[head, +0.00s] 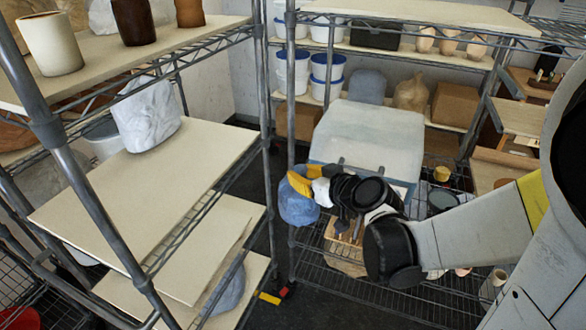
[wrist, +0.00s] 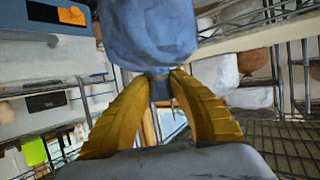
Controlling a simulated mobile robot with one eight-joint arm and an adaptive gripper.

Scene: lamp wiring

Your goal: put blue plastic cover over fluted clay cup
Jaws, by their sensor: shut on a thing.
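The blue plastic cover (head: 298,208) hangs from my gripper (head: 300,181) beside the front post of the middle rack. In the wrist view, the yellow fingers of my gripper (wrist: 159,80) are shut on a narrow part of the blue plastic cover (wrist: 150,32), whose crumpled bulk fills the top middle. I cannot tell which cup is the fluted clay cup. A pale cup (head: 50,43), a dark brown cup (head: 133,22) and a reddish-brown cup (head: 190,12) stand on the upper left shelf; their fluting is not clear.
A white plastic-wrapped thing (head: 147,113) stands at the back of the left middle shelf (head: 150,190), otherwise bare. A blue-grey covered thing (head: 228,290) sits lower. Metal posts (head: 266,80) stand between the racks. White buckets (head: 327,75) and a large pale box (head: 370,135) are behind.

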